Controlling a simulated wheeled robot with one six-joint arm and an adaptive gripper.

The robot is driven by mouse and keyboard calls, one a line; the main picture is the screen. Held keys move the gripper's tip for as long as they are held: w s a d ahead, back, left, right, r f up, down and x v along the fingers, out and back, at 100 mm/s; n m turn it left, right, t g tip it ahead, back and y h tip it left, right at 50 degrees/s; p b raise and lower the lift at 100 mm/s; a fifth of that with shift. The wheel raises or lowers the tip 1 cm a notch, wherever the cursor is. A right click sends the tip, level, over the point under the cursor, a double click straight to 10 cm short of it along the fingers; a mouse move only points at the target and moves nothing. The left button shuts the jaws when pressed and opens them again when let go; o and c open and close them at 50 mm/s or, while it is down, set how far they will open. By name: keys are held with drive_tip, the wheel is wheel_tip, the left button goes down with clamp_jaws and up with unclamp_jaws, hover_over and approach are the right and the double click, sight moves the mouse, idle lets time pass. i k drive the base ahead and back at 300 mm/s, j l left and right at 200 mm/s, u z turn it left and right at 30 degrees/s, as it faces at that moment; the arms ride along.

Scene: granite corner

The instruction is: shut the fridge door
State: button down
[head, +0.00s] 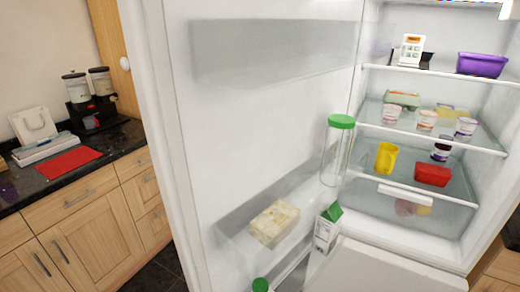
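The fridge door (270,110) stands wide open and fills the middle of the head view, its inner side facing me. Its shelves hold a green-lidded jar (338,152), a pale block-shaped package (273,223), a green-topped carton (327,228) and another green cap (260,285) at the bottom edge. The fridge interior (430,85) is open to view on the right, with shelves of tubs, cups and boxes. My gripper does not show in this view. The door's outer side and handle are hidden.
A dark granite counter (125,140) over wooden cabinets (85,235) runs along the left, beyond the door's edge. It carries a double-canister dispenser (90,95), a red mat (70,160) and a white item. A strip of dark floor (160,275) shows between cabinets and door.

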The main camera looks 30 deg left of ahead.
sight(236, 99)
drive_tip(key=j, duration=1.35)
drive_tip(key=i+j, duration=0.65)
drive_tip(key=j, duration=0.2)
drive_tip(key=k+j+z, duration=0.2)
drive_tip(key=j, duration=0.25)
drive_tip(key=k+j+z, duration=0.15)
drive_tip(key=j, duration=0.25)
drive_tip(key=k+j+z, duration=0.2)
drive_tip(key=k+j, duration=0.05)
drive_tip(key=j, duration=0.1)
